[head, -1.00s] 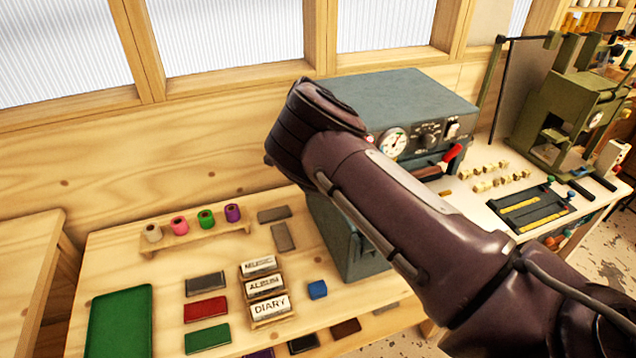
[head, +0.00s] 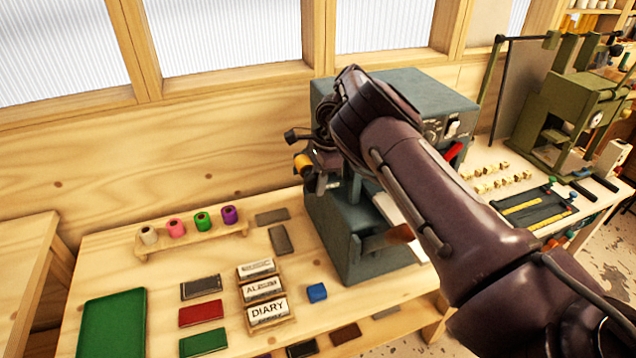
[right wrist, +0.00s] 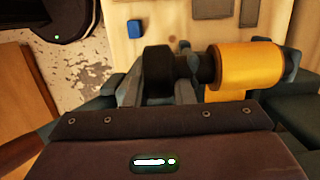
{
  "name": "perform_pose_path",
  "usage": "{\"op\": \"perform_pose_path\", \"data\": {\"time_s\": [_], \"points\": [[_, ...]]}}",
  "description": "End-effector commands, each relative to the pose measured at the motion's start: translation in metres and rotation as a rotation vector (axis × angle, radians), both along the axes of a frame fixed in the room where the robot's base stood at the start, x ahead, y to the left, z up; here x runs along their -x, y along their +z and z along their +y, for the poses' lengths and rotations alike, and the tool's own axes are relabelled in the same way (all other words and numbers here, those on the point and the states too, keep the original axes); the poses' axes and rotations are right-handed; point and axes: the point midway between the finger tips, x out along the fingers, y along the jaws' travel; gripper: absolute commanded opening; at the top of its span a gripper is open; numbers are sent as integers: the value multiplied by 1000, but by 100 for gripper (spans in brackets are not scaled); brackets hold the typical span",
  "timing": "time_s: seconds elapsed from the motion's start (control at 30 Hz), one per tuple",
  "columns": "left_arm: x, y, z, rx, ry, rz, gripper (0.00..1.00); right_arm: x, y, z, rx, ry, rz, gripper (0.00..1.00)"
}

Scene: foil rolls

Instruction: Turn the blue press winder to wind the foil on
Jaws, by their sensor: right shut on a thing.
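The blue-grey press (head: 345,215) stands on the wooden bench, partly covered by my right arm. A gold foil roll (head: 303,163) sits on a spindle at the press's left side. In the right wrist view the gold roll (right wrist: 250,66) lies just right of a dark round winder knob (right wrist: 158,72), on the same axis. My right gripper (right wrist: 160,93) is shut on this knob, its fingers on either side. In the head view the grip itself is hard to make out behind my wrist. My left gripper is not in view.
A rack (head: 195,240) with several coloured rolls stands at the left. Lettered type blocks (head: 268,312), a blue block (head: 317,291), coloured covers and a green tray (head: 113,325) lie on the bench. A green press (head: 575,100) stands at the right.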

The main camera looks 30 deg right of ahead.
Motion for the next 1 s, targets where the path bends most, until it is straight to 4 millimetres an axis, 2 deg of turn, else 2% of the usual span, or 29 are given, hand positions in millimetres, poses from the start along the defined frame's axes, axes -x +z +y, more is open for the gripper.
{"op": "perform_pose_path", "data": {"time_s": [0.23,0.27,0.43,0.77,0.87,1.0], "points": [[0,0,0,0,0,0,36,0,0,-2,3,-3,0,0],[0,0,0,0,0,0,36,0,0,-2,3,-3,0,23],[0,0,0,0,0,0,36,0,-1,-1,2,-2,1,44],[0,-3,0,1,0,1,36,0,3,-1,1,0,-1,44],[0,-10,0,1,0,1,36,0,13,-4,2,-2,-3,44],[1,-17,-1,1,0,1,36,1,39,-9,1,-3,-3,44]]}}
